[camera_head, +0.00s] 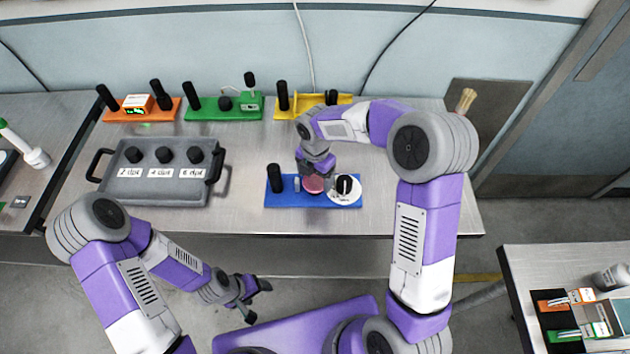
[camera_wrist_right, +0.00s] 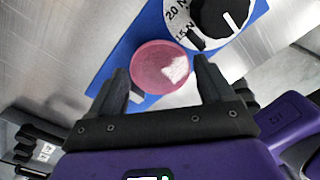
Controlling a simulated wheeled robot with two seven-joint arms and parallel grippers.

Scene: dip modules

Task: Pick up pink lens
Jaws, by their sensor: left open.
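The pink lens (camera_head: 313,184) is a round disc on the blue module board (camera_head: 285,203), left of the board's black knob with a white dial (camera_head: 345,189). In the right wrist view the pink lens (camera_wrist_right: 156,70) lies just beyond and between the fingertips of my right gripper (camera_wrist_right: 160,80). Those fingers are spread, one on each side of the lens. In the head view my right gripper (camera_head: 316,168) is directly over the lens and partly covers it. My left gripper (camera_head: 256,300) is open and empty, low in front of the table.
A grey tray (camera_head: 130,185) with three black knobs stands left on the table. Orange (camera_head: 118,116), green (camera_head: 205,114) and yellow (camera_head: 305,113) module boards line the back. A black post (camera_head: 275,178) rises from the blue board. Bare table lies around the board.

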